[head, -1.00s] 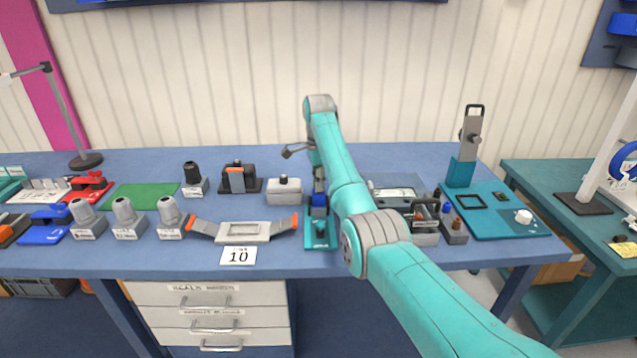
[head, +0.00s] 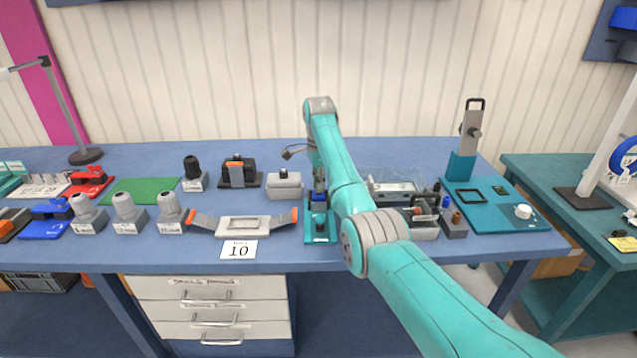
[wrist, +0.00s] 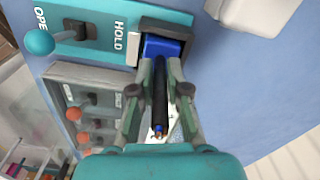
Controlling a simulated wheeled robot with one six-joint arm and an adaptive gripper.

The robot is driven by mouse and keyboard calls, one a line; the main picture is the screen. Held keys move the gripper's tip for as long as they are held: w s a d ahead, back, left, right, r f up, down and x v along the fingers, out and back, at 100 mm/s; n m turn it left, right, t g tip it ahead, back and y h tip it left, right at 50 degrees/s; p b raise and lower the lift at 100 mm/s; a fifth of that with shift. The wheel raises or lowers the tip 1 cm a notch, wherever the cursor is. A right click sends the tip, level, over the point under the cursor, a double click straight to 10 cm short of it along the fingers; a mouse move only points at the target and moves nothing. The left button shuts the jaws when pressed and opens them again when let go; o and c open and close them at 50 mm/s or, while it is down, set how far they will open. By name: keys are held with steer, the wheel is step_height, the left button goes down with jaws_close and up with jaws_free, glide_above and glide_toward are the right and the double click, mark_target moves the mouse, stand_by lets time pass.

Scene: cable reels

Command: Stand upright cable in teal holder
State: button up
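The teal holder (head: 312,234) stands on the bench under my arm's end in the head view. In the wrist view its teal plate (wrist: 108,38) reads HOLD and part of OPEN. A lever with a teal ball (wrist: 40,42) points toward the OPEN end. The blue block (wrist: 165,47) sits in a dark frame at the HOLD end. The black cable (wrist: 159,95), with a copper tip, runs from the blue block toward the wrist camera. My gripper (wrist: 160,68) has its fingers on both sides of the cable, close to the blue block; contact is unclear.
A grey box with orange-tipped knobs (wrist: 62,95) lies beside the holder in the wrist view. A whitish block (head: 284,190) is left of the holder. A grey tray with orange ends (head: 243,227) is at front left. A teal stand (head: 461,165) is at right.

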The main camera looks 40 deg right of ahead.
steer(key=o, duration=0.3)
step_height(320, 180, up, 8)
steer(key=shift+f, duration=0.25)
stand_by(0.3)
steer(key=shift+w, duration=0.15)
